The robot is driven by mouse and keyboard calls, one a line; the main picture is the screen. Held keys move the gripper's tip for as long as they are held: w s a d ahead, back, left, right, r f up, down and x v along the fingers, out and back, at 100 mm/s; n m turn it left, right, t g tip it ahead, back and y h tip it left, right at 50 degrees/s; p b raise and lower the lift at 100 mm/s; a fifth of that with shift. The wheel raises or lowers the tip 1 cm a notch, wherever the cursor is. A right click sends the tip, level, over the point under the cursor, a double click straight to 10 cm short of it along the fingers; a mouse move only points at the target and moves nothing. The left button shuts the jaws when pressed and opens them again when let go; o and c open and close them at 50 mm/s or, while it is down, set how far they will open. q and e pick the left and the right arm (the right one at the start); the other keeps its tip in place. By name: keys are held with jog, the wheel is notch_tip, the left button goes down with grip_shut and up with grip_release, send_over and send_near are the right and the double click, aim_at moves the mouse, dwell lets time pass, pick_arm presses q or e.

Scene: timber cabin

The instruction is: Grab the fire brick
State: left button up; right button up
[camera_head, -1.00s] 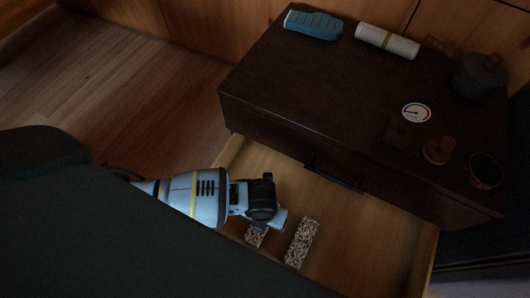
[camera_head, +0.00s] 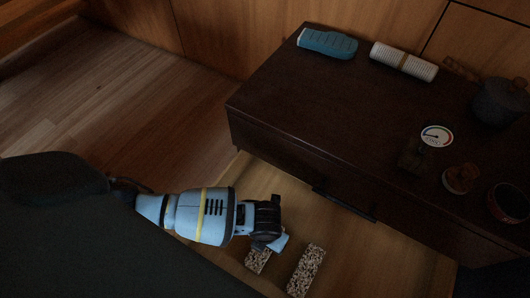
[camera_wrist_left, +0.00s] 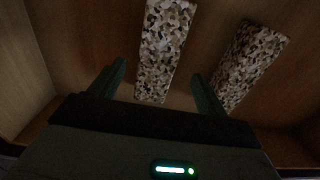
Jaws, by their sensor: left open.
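Two speckled brown-and-white bricks lie in the open drawer (camera_head: 385,248); I take them to be fire bricks. In the head view one brick (camera_head: 306,270) is in plain sight and the other brick (camera_head: 257,261) is partly hidden by my left gripper (camera_head: 270,243). In the left wrist view my left gripper (camera_wrist_left: 156,86) is open, its fingers on either side of the near end of one brick (camera_wrist_left: 162,48). I cannot tell whether they touch it. The second brick (camera_wrist_left: 245,65) lies to the right, outside the fingers. My right gripper is not in view.
The drawer belongs to a dark cabinet (camera_head: 300,110). On its top are a blue ribbed object (camera_head: 327,43), a white ribbed roll (camera_head: 403,61), a dial gauge (camera_head: 437,136), a dark lidded pot (camera_head: 502,102), a small brown object (camera_head: 460,178) and a round bowl (camera_head: 509,203).

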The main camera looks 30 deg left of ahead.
pick_arm(q)
notch_tip(320, 180, down, 4)
jog(key=shift+a+f+b, duration=0.1)
jog(key=shift+a+b, duration=0.05)
jog(key=shift+b, duration=0.8)
jog(key=c, duration=1.4)
jog(key=shift+c, duration=0.4)
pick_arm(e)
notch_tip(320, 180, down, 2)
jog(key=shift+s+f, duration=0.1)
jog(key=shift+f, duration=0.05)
